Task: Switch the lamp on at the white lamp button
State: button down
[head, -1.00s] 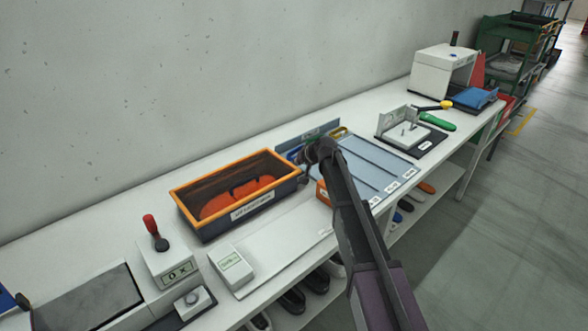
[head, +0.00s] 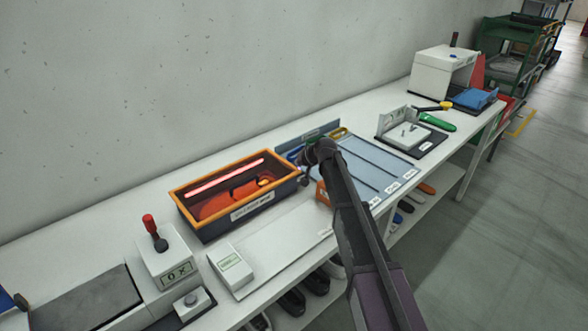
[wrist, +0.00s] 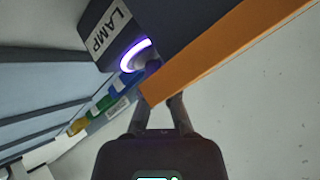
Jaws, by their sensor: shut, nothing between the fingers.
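The lamp button (wrist: 138,54) is in the wrist view, with a bright white-violet ring glowing around it. It sits on a dark housing labelled LAMP (wrist: 105,32). My gripper (wrist: 152,75) is shut and empty, its fingertips at the button's lower right edge; whether they touch it I cannot tell. In the head view my gripper (head: 308,172) is at the right end of the orange-rimmed box (head: 208,238), and the button is hidden there. A lamp bar (head: 225,176) glows pinkish white inside the box.
A grey-blue panel with lanes (head: 375,160) lies right of my arm. A small orange block (head: 323,192) is beside my arm. The wall runs behind.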

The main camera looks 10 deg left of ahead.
jog(key=shift+r+p, duration=0.85)
jog(key=shift+r, duration=0.05)
jog(key=shift+r+p, duration=2.5)
jog(key=shift+p, duration=0.05)
